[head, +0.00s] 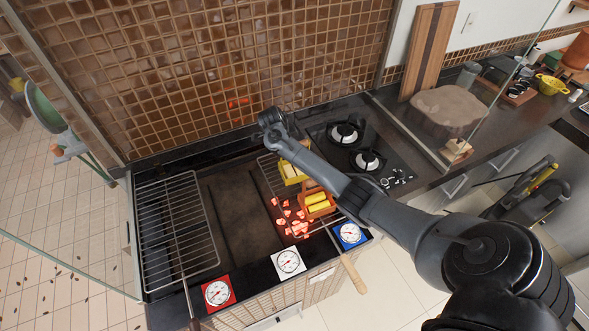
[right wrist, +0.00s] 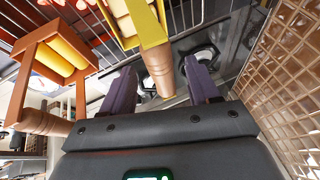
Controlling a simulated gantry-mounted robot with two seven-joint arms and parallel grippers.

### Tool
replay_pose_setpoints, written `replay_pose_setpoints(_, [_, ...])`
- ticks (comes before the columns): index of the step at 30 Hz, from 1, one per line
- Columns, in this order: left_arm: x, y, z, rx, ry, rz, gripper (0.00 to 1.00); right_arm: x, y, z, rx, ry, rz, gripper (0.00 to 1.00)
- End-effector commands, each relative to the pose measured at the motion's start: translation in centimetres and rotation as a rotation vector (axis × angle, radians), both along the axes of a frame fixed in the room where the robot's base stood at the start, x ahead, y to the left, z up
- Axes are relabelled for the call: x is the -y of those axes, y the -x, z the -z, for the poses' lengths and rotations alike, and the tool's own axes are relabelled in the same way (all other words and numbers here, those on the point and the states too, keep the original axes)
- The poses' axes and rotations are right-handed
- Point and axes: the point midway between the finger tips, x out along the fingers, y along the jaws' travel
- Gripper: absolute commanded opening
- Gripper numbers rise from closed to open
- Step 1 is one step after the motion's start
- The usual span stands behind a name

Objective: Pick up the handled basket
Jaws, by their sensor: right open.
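Two handled baskets are on the grill; I cannot tell which the task means. The yellow basket (head: 292,173) holds pale pieces and is partly hidden by my right arm in the head view. In the right wrist view, the yellow basket (right wrist: 152,33) is at the top, its wooden handle (right wrist: 158,72) pointing toward my right gripper (right wrist: 161,68). That gripper is open, its two dark fingers on either side of the handle with gaps. The orange-brown basket (head: 317,204) with yellow pieces also shows at the left of the wrist view (right wrist: 32,82). My left gripper is out of view.
Glowing coals (head: 297,226) lie by the baskets. A wire rack (head: 178,225) covers the left of the grill. A tiled wall (head: 230,70) rises behind. Burners (head: 368,160) are to the right. A long wooden handle (head: 352,274) juts over the front edge.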

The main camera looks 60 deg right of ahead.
Motion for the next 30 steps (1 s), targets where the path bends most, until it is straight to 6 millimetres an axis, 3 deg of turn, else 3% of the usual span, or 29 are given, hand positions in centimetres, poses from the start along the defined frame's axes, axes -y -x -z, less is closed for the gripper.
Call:
replay_pose_setpoints(10, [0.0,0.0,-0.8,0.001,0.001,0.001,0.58,2.0,0.4,3.5,-0.001,-0.001,0.001,0.61])
replay_pose_setpoints(20, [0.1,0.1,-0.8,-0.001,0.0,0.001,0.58,2.3,0.4,4.1,0.0,-0.001,-0.001,0.61])
replay_pose_setpoints(30, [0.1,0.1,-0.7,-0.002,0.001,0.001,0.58,2.3,0.4,4.1,0.0,-0.001,-0.001,0.12])
